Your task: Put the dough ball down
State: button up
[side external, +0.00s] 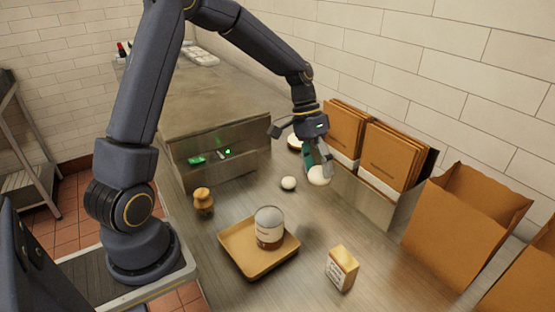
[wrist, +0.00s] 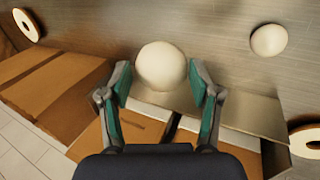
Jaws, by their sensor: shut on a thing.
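My gripper (side external: 314,163) is shut on a pale, round dough ball (side external: 319,176) in the side view, beside the front of the metal holder. In the wrist view the dough ball (wrist: 161,66) sits between the two green-padded fingers, one on each side. It looks held above the counter (side external: 240,196), but the exact gap cannot be told. A second pale ball (side external: 288,183) lies on the counter to the left of my gripper; it also shows in the wrist view (wrist: 268,40).
A metal holder with brown paper bags (side external: 392,157) stands right of my gripper, with an open paper bag (side external: 465,212) farther right. A tan tray (side external: 243,254) holds a jar (side external: 269,228). A small carton (side external: 342,268) and a shaker (side external: 203,201) stand nearby. Ring-shaped bagels (wrist: 26,25) show at the wrist view's edges.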

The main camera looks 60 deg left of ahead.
jog(key=shift+d+n, duration=0.15)
jog(key=shift+n, duration=0.35)
jog(key=shift+s+d+f+n+t, duration=0.1)
jog(key=shift+d+f+n+t, duration=0.15)
jog(key=shift+n+t, duration=0.2)
jog(key=s+d+r+n+t+y, duration=0.1)
jog(key=s+d+r+n+t, duration=0.15)
jog(key=s+n, duration=0.35)
jog(key=s+d+r+n+t+y, duration=0.1)
jog(key=s+d+n, duration=0.25)
jog(key=s, duration=0.35)
jog(key=w+f, duration=0.3)
jog(key=w, duration=0.1)
jog(key=w+d+f, duration=0.1)
jog(key=w+f, duration=0.1)
jog(key=w, duration=0.2)
jog(key=w+d+f, duration=0.1)
jog(key=w+f, duration=0.2)
jog(key=w, duration=0.2)
jog(key=shift+d+f, duration=0.2)
jog(key=shift+f, duration=0.15)
jog(key=shift+w+f, duration=0.15)
jog(key=shift+f, duration=0.75)
jog(key=shift+w+f, duration=0.15)
jog(key=shift+f, duration=0.75)
